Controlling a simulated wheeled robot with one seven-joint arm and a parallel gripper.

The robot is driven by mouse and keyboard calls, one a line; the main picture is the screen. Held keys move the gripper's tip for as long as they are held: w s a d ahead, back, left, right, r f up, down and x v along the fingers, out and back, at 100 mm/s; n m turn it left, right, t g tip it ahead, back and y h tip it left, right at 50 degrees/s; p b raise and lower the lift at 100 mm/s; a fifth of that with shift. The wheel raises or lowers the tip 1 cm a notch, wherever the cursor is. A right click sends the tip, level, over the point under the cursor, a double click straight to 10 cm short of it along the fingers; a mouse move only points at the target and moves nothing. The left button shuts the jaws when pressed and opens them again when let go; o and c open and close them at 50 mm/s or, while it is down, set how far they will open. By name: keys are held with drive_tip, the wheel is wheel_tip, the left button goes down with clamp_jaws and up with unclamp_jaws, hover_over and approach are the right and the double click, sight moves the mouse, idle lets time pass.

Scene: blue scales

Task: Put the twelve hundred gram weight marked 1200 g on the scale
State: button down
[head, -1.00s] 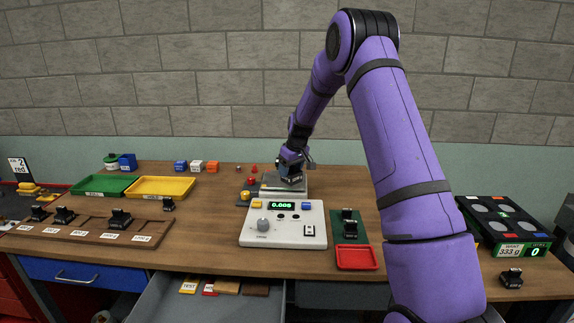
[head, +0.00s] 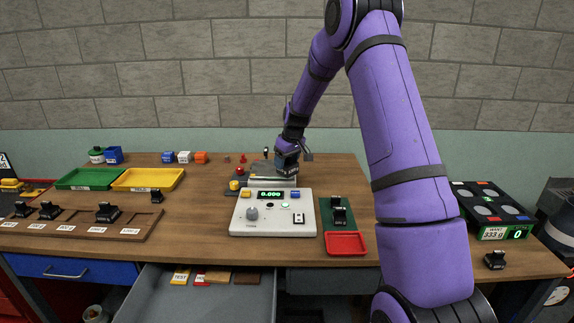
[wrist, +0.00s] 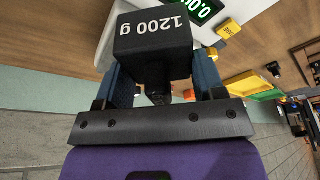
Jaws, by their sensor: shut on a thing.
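My gripper (head: 287,162) is above the scale's grey weighing plate (head: 262,181), at the back of the white scale body (head: 272,222). It is shut on a black block weight (wrist: 150,38), whose face reads "1200 g" upside down in the wrist view. The blue-grey fingers (wrist: 160,80) sit on either side of it. In the head view the weight is small and dark under the fingers; I cannot tell whether it touches the plate. The scale's green display (head: 271,195) reads 0.000.
A wooden rack (head: 75,230) with several black weights and an empty right slot stands at left. Green (head: 86,179) and yellow (head: 148,180) trays lie behind it. A red tray (head: 345,243) is right of the scale. An open drawer (head: 215,300) is below.

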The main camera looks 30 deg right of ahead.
drive_tip(key=w+d, duration=0.1)
drive_tip(key=w, duration=0.2)
drive_tip(key=w+d, duration=0.1)
drive_tip(key=w, duration=0.3)
drive_tip(key=w+d, duration=0.1)
drive_tip(key=w, duration=0.2)
drive_tip(key=shift+w+d+f, duration=0.1)
drive_tip(key=shift+w+f, duration=0.05)
drive_tip(key=shift+f, duration=0.25)
drive_tip(key=shift+w+f, duration=0.15)
drive_tip(key=shift+f, duration=1.55)
drive_tip(key=shift+f, duration=0.15)
drive_tip(key=shift+c, duration=1.1)
unclamp_jaws()
drive_tip(key=shift+f, duration=0.1)
